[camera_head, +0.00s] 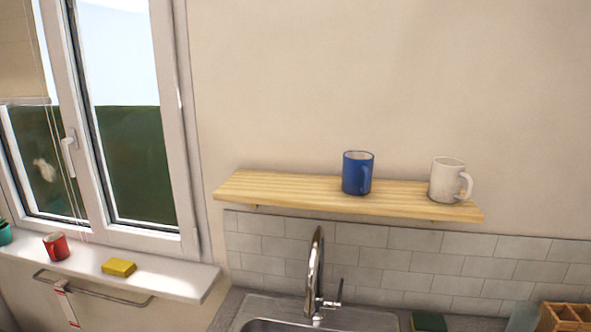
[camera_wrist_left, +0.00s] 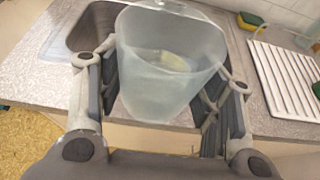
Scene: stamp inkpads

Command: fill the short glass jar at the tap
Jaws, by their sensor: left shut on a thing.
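A translucent, pale, wide-mouthed vessel that looks like the short glass jar (camera_wrist_left: 165,85) is between the fingers of my left gripper (camera_wrist_left: 160,108) in the left wrist view. The gripper is shut on it, a finger on each side. The jar is in front of the counter and the sink (camera_wrist_left: 90,32) as seen there. A yellowish patch shows through its wall; I cannot tell what it is. In the head view the chrome tap (camera_head: 316,275) stands at the sink (camera_head: 262,324). No gripper shows in the head view.
A white ribbed drain rack (camera_wrist_left: 280,80) lies right of the jar, with a yellow-green sponge (camera_wrist_left: 250,20) behind. Above the tap, a shelf (camera_head: 290,192) holds a blue mug (camera_head: 355,174) and a white mug (camera_head: 443,178). A wooden crate (camera_head: 565,317) stands at lower right.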

